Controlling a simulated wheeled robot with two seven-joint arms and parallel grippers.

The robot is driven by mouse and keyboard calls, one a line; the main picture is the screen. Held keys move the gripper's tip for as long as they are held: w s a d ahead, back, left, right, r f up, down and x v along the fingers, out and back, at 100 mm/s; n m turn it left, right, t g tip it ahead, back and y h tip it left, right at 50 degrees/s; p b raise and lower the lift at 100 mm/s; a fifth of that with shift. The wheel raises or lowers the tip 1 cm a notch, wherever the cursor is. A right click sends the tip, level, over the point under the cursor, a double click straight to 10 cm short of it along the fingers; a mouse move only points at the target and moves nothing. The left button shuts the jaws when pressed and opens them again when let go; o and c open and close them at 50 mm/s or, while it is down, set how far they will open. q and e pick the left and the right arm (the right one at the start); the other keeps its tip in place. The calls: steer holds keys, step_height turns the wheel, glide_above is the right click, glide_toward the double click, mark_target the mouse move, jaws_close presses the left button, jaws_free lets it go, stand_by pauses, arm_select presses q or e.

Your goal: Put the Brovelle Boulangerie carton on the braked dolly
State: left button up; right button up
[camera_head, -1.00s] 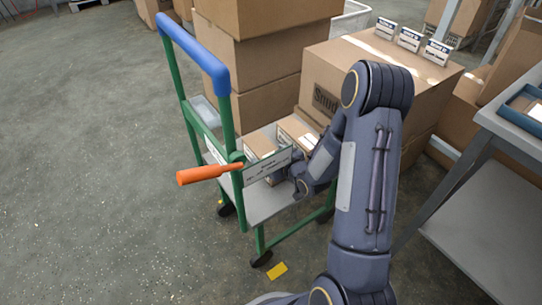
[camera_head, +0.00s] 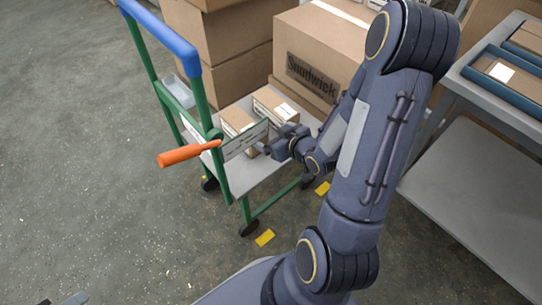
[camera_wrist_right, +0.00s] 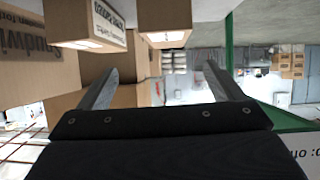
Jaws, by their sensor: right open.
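The dolly has a green frame, a blue handle (camera_head: 165,32) and a pale deck (camera_head: 258,178). Two small brown cartons with white labels stand on it, a left carton (camera_head: 236,120) and a right carton (camera_head: 275,100). Their print is too small or blurred to tell which is Brovelle Boulangerie. Two cartons also show upside down in the right wrist view (camera_wrist_right: 88,22). My right gripper (camera_head: 268,148) is beside the cartons at the deck's near side. In the right wrist view its fingers (camera_wrist_right: 160,85) are apart with nothing between them. A small grey tip at the bottom left may be my left gripper (camera_head: 75,298).
An orange lever (camera_head: 185,154) sticks out left from the dolly, next to a sign plate (camera_head: 245,140). A large Snudwick carton (camera_head: 320,62) and stacked boxes (camera_head: 215,50) stand behind. A grey table (camera_head: 480,105) is at right. The left floor is clear.

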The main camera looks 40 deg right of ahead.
steer(key=s+a+r+m+g+y, duration=0.1)
steer(key=s+a+r+g, duration=0.2)
steer(key=s+a+r, duration=0.3)
steer(key=s+a+r+m+g+y, duration=0.1)
steer(key=s+a+r+g+y, duration=0.1)
steer(key=s+a+r+g, duration=0.2)
steer(key=s+a+r, duration=0.3)
steer(key=s, duration=0.5)
steer(key=shift+s, duration=0.1)
step_height(320, 180, up, 32)
steer(key=p, duration=3.2)
